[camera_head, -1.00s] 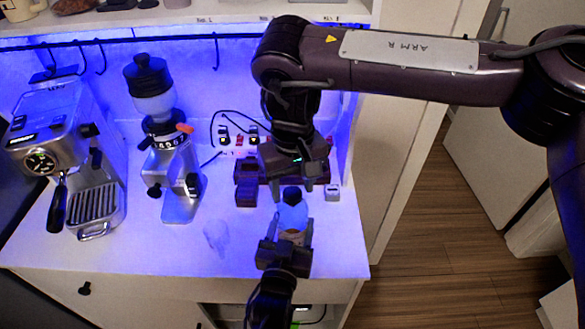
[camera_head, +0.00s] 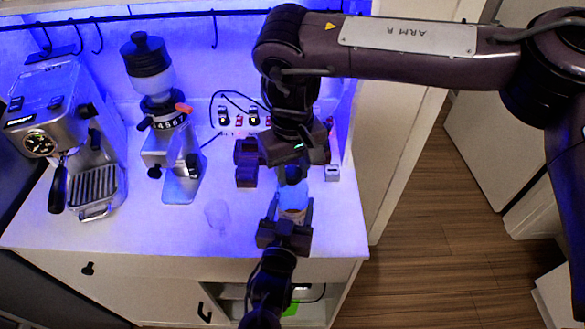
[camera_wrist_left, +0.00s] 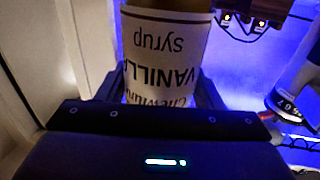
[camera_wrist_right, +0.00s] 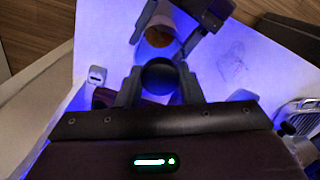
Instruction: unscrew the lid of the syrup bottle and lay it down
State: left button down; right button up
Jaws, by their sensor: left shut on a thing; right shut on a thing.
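The syrup bottle (camera_head: 293,198) stands at the right part of the counter, with a pale label reading "VANILLA syrup" in the left wrist view (camera_wrist_left: 165,50). My left gripper (camera_head: 291,214) is shut around the bottle's body from the front. My right gripper (camera_head: 292,173) comes from above and behind and is shut on the dark round lid. The lid (camera_wrist_right: 160,77) shows between its fingers in the right wrist view, with the bottle (camera_wrist_right: 158,37) beyond it.
A clear glass (camera_head: 217,214) stands left of the bottle. A coffee grinder (camera_head: 183,170) and an espresso machine (camera_head: 85,150) stand further left. A small white box (camera_head: 332,173) is right of my right gripper. The counter (camera_head: 140,225) is bare at front left.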

jog(key=n, duration=0.5)
jog(key=shift+n, duration=0.4)
jog(key=n, duration=1)
jog(key=shift+r, duration=0.1)
jog(key=n, duration=0.6)
jog(key=shift+a, duration=0.1)
jog(key=o, duration=1.1)
